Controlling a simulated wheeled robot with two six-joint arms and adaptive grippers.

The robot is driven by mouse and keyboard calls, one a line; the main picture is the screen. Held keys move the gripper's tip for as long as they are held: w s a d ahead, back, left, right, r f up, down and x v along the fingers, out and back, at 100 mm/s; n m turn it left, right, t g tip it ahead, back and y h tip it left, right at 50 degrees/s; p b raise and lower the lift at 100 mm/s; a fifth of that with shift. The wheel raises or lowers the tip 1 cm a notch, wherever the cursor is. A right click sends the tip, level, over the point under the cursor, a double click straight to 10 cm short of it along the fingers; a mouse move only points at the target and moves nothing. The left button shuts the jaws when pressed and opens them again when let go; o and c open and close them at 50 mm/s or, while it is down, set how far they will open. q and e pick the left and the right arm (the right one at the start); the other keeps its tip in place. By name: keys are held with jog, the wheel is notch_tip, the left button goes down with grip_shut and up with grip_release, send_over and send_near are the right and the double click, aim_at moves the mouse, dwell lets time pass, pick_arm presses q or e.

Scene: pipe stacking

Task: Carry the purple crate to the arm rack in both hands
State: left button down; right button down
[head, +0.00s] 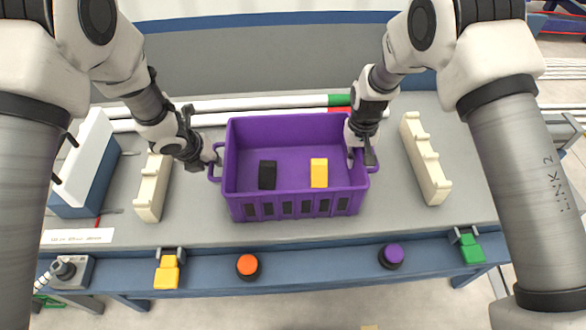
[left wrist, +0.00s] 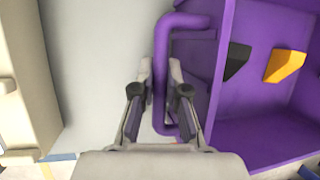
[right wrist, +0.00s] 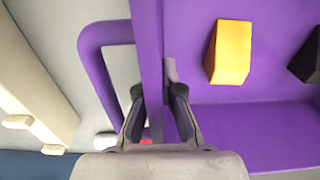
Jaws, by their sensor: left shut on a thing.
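The purple crate (head: 290,206) stands upright on the grey table between two cream notched rack pieces, one at left (head: 152,190) and one at right (head: 426,160). Inside it are a black block (head: 267,175) and a yellow block (head: 319,173). My left gripper (left wrist: 160,75) is shut on the crate's left handle (left wrist: 190,22). My right gripper (right wrist: 155,85) has its fingers on either side of the crate's right side wall (right wrist: 147,35), inward of the right handle (right wrist: 88,50). Whether its fingers press the wall is unclear.
White pipes (head: 215,105) lie behind the crate, with green and red ends near my right gripper. A blue-and-white box (head: 85,165) stands at left. The front rail (head: 320,262) carries orange and purple buttons and yellow and green clips.

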pick_arm(q)
jog(key=shift+r, duration=0.1)
pick_arm(e)
jog(key=shift+r, duration=0.1)
